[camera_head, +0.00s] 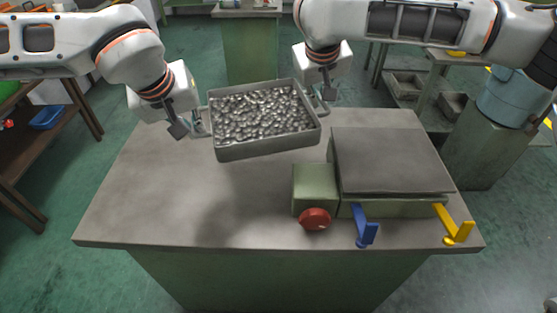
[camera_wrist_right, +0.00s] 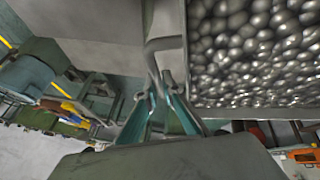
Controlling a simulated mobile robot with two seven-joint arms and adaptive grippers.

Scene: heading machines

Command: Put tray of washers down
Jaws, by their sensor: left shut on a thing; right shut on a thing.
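A grey metal tray (camera_head: 268,149) full of shiny silvery washers (camera_head: 262,113) is held between my two grippers over the back middle of the workbench (camera_head: 150,196). A shadow shows on the bench in front of it, and the tray looks slightly tilted in the picture. My left gripper (camera_head: 198,128) is shut on the tray's left handle. My right gripper (camera_head: 322,98) is shut on its right handle. In the right wrist view, the fingers (camera_wrist_right: 160,100) close around the bent handle (camera_wrist_right: 163,45) beside the washers (camera_wrist_right: 250,45).
A green machine with a grey top plate (camera_head: 390,160), a red knob (camera_head: 314,219), a blue lever (camera_head: 364,226) and a yellow lever (camera_head: 453,224) occupies the bench's right side. The bench's left and front left are clear. A blue drum (camera_head: 508,101) stands at right.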

